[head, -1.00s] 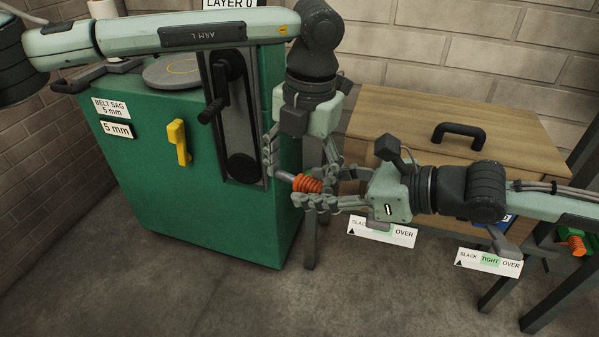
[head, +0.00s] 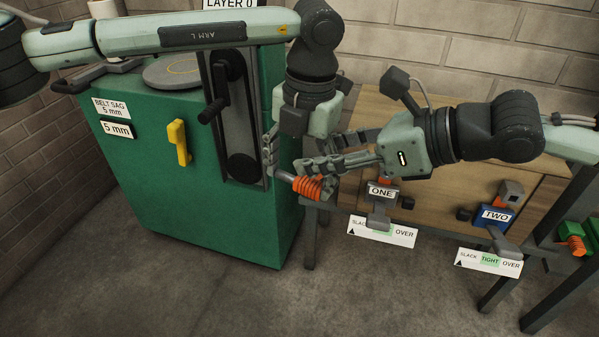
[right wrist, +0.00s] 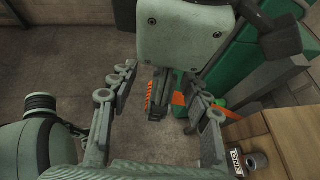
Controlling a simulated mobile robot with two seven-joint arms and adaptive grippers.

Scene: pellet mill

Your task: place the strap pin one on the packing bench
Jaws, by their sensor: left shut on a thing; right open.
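A pin with an orange coil (head: 308,188) and a grey end, probably strap pin one, is held low by my left gripper (head: 299,177). That gripper hangs fingers-down in front of the green machine's right edge and is shut on the pin. My right gripper (head: 322,156) is open, just above and right of the pin, its fingers pointing left. In the right wrist view its open fingers (right wrist: 163,92) spread below my left gripper's body; orange parts show between them. The wooden bench (head: 550,185), probably the packing bench, stands behind my right arm, which partly hides its top.
A block labelled ONE (head: 381,191) and a blue block labelled TWO (head: 495,216) sit on the bench's front above gauge plates. The green machine (head: 190,220) with a crank fills the left. Green and orange hardware (head: 572,240) is at far right. The foreground floor is clear.

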